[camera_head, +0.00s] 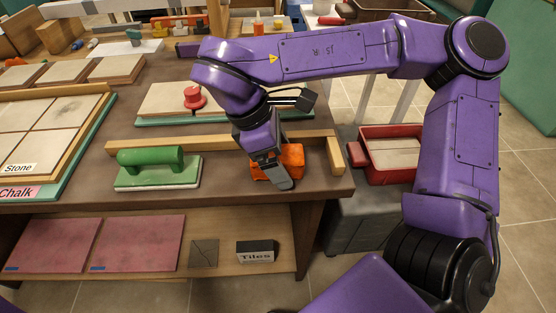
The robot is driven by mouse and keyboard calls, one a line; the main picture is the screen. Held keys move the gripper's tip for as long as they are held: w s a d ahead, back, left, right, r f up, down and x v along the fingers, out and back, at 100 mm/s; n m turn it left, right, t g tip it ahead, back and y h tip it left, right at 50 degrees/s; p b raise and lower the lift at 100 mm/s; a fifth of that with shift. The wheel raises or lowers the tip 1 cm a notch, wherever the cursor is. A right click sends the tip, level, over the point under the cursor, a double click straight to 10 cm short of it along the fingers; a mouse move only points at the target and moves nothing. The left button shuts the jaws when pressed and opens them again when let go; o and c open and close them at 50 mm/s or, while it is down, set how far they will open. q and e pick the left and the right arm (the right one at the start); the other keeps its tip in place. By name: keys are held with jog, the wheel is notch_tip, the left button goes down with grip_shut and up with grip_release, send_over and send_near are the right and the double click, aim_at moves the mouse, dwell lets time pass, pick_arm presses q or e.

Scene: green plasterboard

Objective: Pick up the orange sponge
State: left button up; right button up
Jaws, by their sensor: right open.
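The orange sponge (291,158) lies on the brown table near its front right corner, in front of a wooden strip. My right gripper (277,181) reaches down over the sponge from above, and its fingers hide part of it. The near finger is in front of the sponge; the far finger is hidden. The right gripper is open, and I cannot tell whether it touches the sponge. My left gripper is not in view.
A green-handled float (158,168) stands left of the sponge. A wooden strip (225,142) runs behind both, with a short wooden block (335,155) at the right. A red tray (390,155) sits beyond the table's right edge. Tiles (53,125) lie at left.

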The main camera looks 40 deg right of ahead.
aim_at(285, 152)
jog(key=shift+f, duration=0.1)
dwell(0.3)
jog(key=c, duration=1)
jog(key=shift+c, duration=0.2)
jog(key=shift+r+p, duration=0.35)
jog(key=shift+p, duration=0.1)
jog(key=shift+r, duration=1.3)
jog(key=s+a+r+b, duration=0.2)
jog(key=s+a+r, duration=0.3)
jog(key=a+r, duration=0.5)
jog(key=a, duration=0.3)
jog(key=shift+r, duration=0.15)
